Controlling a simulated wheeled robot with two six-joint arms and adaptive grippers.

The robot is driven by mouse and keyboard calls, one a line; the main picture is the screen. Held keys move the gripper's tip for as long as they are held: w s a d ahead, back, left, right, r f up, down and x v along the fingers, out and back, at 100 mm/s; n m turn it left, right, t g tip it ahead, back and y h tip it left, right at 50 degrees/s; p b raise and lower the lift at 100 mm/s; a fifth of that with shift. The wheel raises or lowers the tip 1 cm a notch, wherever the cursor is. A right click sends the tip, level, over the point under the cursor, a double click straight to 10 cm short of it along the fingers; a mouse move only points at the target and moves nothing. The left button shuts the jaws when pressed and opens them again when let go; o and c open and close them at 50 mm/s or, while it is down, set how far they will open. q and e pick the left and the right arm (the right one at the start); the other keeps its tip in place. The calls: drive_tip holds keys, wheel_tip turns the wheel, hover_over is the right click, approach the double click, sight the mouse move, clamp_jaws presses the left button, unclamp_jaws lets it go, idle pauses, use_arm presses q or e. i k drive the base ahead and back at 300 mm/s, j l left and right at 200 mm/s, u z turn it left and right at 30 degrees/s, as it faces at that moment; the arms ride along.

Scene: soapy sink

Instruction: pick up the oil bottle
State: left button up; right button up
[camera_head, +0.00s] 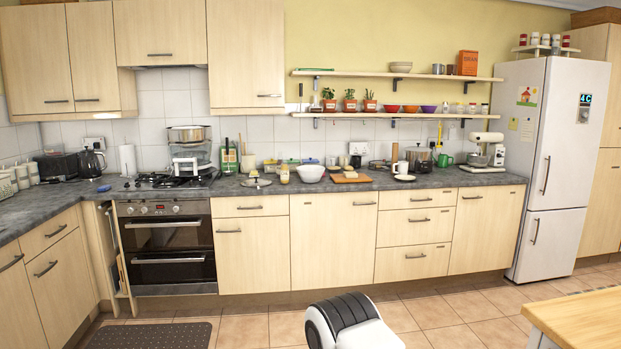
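A small yellowish bottle or jar (284,174) stands upright on the back counter, just left of a white bowl (310,174). It may be the oil bottle, but it is too small for me to tell. No other thing in view is clearly an oil bottle. Neither of my grippers is in view.
The grey counter (455,178) runs along the back wall above the cabinets. It holds a hob (160,181), a cutting board (351,178) and a stand mixer (484,152). A wooden tabletop (580,318) is at the lower right. Tiled floor (255,328) lies open before the cabinets.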

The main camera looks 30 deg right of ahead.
sight(285, 168)
drive_tip(key=z, duration=0.2)
drive_tip(key=i+z, duration=0.1)
drive_tip(key=i, duration=1.15)
drive_tip(key=i+z, duration=0.15)
drive_tip(key=i, duration=1.05)
drive_tip(key=i+z, duration=0.15)
drive_tip(key=i, duration=0.5)
drive_tip(key=i+j, duration=0.2)
drive_tip(key=i, duration=0.4)
drive_tip(key=i+j+z, duration=0.15)
drive_tip(key=i, duration=0.45)
drive_tip(key=i+j, duration=0.2)
drive_tip(key=i, duration=0.4)
drive_tip(key=z, duration=0.05)
